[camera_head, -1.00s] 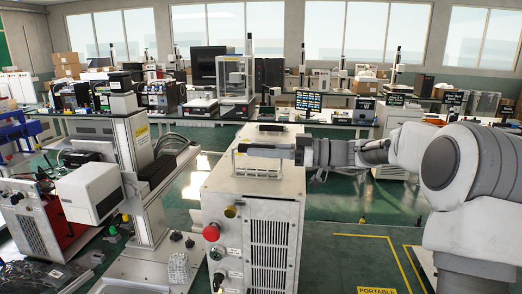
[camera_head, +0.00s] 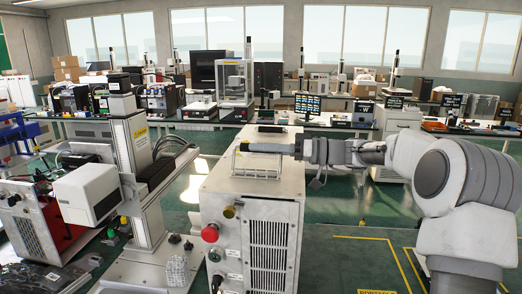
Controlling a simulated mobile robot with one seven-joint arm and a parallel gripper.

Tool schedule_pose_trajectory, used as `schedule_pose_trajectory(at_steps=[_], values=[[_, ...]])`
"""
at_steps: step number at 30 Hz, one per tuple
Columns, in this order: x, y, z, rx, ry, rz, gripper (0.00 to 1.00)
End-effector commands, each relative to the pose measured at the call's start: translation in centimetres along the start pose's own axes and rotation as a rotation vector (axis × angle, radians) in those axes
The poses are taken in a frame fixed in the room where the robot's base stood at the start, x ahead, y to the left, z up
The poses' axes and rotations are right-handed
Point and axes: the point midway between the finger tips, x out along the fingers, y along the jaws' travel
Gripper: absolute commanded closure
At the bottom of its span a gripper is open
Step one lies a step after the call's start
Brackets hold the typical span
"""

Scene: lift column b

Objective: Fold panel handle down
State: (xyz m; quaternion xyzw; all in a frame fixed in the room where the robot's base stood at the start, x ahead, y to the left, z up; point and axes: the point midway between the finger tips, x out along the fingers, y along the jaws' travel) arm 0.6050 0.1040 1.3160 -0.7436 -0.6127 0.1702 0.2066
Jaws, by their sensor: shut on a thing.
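The panel handle (camera_head: 236,163) is a thin pale metal bail on top of the grey equipment cabinet (camera_head: 220,187). It stands raised from the cabinet top, as far as this view shows. My gripper (camera_head: 246,147) reaches in from the right, level, and is shut on the handle's upper bar. The fingers cover part of the bar, so the exact grip is hidden. A second, dark handle (camera_head: 271,128) lies at the far end of the cabinet top.
A white instrument on a column (camera_head: 90,193) stands at left. Benches with equipment line the back. Green floor with yellow tape (camera_head: 395,255) is open at right.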

Motion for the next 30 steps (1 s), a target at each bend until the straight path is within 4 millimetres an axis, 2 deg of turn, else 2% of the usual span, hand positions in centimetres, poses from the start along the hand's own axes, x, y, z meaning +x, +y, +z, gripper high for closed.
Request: schedule_pose_trajectory(at_steps=[12, 30], values=[[-0.1, 1.4, 0.1, 0.243, 0.001, 0.001, 1.0], [-0.1, 1.7, 0.3, 0.298, 0.0, 0.001, 1.0]])
